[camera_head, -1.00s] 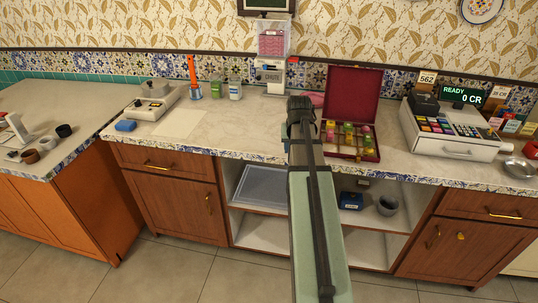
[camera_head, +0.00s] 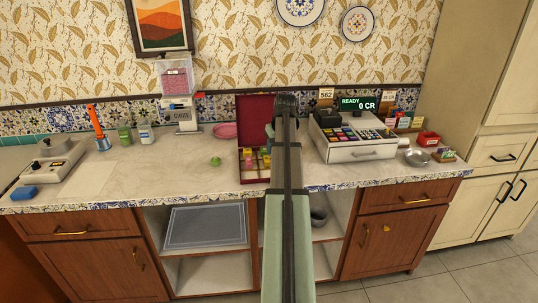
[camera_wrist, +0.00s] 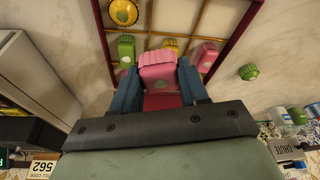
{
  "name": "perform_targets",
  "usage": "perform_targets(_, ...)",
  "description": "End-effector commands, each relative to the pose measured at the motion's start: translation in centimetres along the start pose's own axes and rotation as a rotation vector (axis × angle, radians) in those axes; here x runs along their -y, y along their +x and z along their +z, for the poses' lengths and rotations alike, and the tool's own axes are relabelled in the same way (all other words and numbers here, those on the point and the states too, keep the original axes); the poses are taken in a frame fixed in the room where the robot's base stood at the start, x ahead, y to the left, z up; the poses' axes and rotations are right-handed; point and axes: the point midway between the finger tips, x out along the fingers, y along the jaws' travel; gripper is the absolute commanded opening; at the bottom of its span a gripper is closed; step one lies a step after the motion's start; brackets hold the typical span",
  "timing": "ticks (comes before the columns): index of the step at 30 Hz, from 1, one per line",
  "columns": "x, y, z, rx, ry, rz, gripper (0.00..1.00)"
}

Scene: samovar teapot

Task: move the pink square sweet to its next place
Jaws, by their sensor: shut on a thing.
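In the wrist view my gripper (camera_wrist: 158,88) is shut on a pink square sweet (camera_wrist: 158,66), which has a ridged edge and sits between the blue fingers. In the head view the wrist end of my arm is in front of the maroon box (camera_head: 240,168), and the fingers and held sweet are hidden. The box has gold dividers. In the wrist view it holds a yellow round sweet (camera_wrist: 123,12), a green sweet (camera_wrist: 126,48), a yellow one (camera_wrist: 170,46) and another pink one (camera_wrist: 207,56). Whether the held sweet touches the box floor I cannot tell.
A green sweet (camera_head: 216,161) lies on the counter left of the box. A pink plate (camera_head: 226,130) and the chute dispenser (camera_head: 180,110) stand behind. The cash register (camera_head: 355,138) is close on the right. The open lid (camera_head: 256,118) rises behind the box.

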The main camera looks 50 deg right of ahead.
Motion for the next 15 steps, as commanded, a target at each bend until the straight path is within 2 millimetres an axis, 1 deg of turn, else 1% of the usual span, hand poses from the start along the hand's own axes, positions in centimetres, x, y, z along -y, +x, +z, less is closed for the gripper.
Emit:
perform_targets(1, 0.0, -0.1, -0.6, 0.000, -0.059, -0.020, 0.15)
perform_targets(6, 0.6, -0.3, -1.3, -0.001, -0.293, -0.093, 0.15)
perform_targets(9, 1.0, -0.4, -1.4, -0.001, -0.436, -0.137, 0.15)
perform_targets(15, 2.0, -0.8, -0.8, -0.001, -0.727, -0.227, 0.15)
